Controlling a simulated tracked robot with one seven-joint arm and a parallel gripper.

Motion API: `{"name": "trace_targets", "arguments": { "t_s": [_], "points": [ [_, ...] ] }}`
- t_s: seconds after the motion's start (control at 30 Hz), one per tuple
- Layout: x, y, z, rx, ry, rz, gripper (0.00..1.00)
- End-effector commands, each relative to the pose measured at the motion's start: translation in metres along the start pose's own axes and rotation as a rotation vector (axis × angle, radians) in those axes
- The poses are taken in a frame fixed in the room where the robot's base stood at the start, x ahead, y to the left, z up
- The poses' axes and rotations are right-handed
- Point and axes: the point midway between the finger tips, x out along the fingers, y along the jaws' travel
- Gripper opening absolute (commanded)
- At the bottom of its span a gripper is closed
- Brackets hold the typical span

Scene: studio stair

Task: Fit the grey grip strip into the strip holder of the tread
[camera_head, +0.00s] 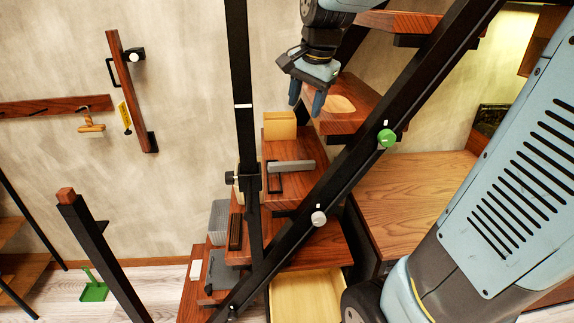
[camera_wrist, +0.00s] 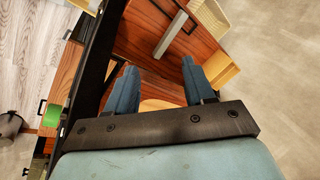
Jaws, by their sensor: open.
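The grey grip strip (camera_head: 291,166) is a light bar lying on a reddish wooden tread (camera_head: 283,191) in the head view. A dark narrow frame (camera_head: 274,179), which may be the strip holder, lies under or beside its left part; I cannot tell whether the strip is seated. In the wrist view the strip (camera_wrist: 171,33) shows beyond the fingertips, on the reddish wood. My gripper (camera_head: 306,103) is open and empty, above and to the right of the strip, pointing down. Its two blue fingers (camera_wrist: 158,75) are apart with wood visible between them.
A black diagonal rail (camera_head: 345,172) with a green knob (camera_head: 386,138) and a black upright post (camera_head: 241,85) flank the treads. A yellow block (camera_head: 280,125) stands behind the strip. A higher tread (camera_head: 350,103) is close to my gripper. A grey bin (camera_head: 218,220) sits lower left.

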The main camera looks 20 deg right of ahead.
Motion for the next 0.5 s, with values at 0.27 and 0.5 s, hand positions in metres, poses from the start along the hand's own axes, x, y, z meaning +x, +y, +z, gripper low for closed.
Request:
{"name": "trace_targets", "arguments": {
  "t_s": [0.27, 0.5],
  "points": [
    [0.047, -0.044, -0.031, 0.328, -0.053, 0.091, 0.53],
    [0.097, -0.063, -0.047, 0.578, -0.062, 0.22, 0.53]
  ]
}}
